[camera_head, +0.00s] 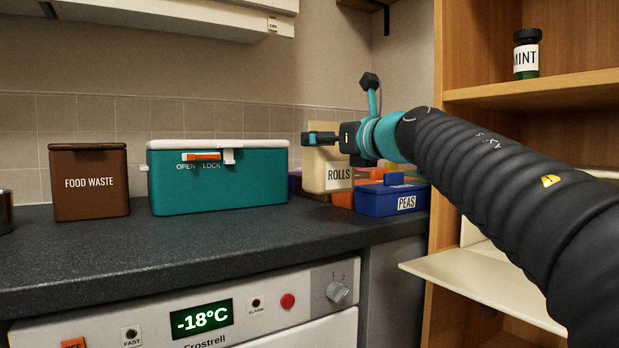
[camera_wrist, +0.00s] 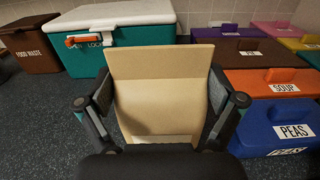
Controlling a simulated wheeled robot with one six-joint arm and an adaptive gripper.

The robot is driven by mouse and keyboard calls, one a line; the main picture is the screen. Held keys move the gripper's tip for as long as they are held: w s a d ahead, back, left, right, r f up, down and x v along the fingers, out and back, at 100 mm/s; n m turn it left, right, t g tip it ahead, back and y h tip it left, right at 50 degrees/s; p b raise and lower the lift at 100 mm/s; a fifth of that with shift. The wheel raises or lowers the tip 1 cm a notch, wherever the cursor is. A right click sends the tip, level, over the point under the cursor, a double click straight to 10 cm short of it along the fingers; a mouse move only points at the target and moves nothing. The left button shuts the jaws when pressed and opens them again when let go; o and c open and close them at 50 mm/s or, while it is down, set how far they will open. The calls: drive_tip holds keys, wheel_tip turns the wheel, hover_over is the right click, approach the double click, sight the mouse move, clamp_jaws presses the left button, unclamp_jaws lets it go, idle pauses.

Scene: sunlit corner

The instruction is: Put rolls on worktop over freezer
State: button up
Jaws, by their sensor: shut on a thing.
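The rolls box (camera_head: 318,172) is cream, with a taller back panel and a ROLLS label. My gripper (camera_head: 325,139) is shut on it near its top. In the wrist view the box (camera_wrist: 153,75) sits upright between the two fingers, one on each side. The dark grey worktop (camera_head: 225,235) runs over the white freezer (camera_head: 255,322), whose display reads -18°C. The box is at the worktop's right part, in front of several tubs. I cannot tell whether its base touches the worktop.
A teal cool box (camera_head: 218,185) and a brown food waste bin (camera_head: 90,185) stand to the left. A blue peas tub (camera_head: 385,200) is close on the right, beside an orange soup tub (camera_wrist: 250,82). Wooden shelves (camera_head: 520,94) rise at the right. The worktop's front strip is clear.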

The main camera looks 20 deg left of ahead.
sight(312, 170)
drive_tip(key=a+f, duration=0.2)
drive_tip(key=a, duration=0.1)
drive_tip(key=shift+a+f+b, duration=0.1)
drive_tip(key=shift+a+b, duration=0.1)
drive_tip(key=shift+b, duration=0.1)
drive_tip(key=shift+f+b, duration=1.25)
drive_tip(key=shift+f, duration=0.65)
drive_tip(key=shift+f, duration=0.1)
drive_tip(key=shift+f, duration=0.25)
drive_tip(key=o, duration=1.4)
drive_tip(key=shift+r, duration=0.1)
drive_tip(key=shift+r, duration=0.3)
drive_tip(key=v, duration=1.2)
drive_tip(key=shift+b, duration=0.45)
